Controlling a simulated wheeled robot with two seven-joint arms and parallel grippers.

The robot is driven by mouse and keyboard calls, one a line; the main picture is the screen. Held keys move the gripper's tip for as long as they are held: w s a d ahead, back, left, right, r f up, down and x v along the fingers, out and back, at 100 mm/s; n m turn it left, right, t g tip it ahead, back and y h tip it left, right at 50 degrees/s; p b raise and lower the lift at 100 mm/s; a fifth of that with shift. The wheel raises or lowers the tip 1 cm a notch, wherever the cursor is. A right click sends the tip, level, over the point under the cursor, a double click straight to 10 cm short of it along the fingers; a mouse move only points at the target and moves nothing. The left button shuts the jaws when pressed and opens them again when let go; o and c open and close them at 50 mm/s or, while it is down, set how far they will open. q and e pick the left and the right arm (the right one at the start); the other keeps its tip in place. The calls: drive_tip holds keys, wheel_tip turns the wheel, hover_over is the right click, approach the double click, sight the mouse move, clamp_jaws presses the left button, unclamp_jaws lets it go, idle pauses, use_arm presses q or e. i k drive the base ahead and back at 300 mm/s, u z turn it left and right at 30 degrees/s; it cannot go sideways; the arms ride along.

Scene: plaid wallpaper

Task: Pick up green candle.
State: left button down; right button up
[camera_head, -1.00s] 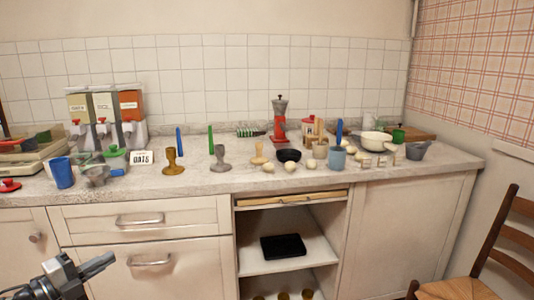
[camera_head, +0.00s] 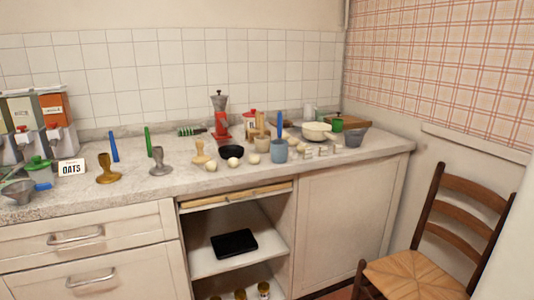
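A slim green candle (camera_head: 149,142) stands upright on the worktop, left of centre, near the back. A grey candle holder (camera_head: 160,162) stands just in front of it and to the right. A blue candle (camera_head: 114,147) stands to its left, behind a bronze-coloured holder (camera_head: 109,170). Another blue candle (camera_head: 280,125) stands further right, by a blue mug (camera_head: 279,151). Neither of my grippers shows in the head view now.
The worktop (camera_head: 215,183) is crowded, with a dark bowl (camera_head: 231,151), several pale round items and a red grinder (camera_head: 220,118). An OATS sign (camera_head: 71,167) and dispensers (camera_head: 35,128) stand left. A chair (camera_head: 440,240) stands right.

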sight(149, 147)
drive_tip(key=u, duration=0.95)
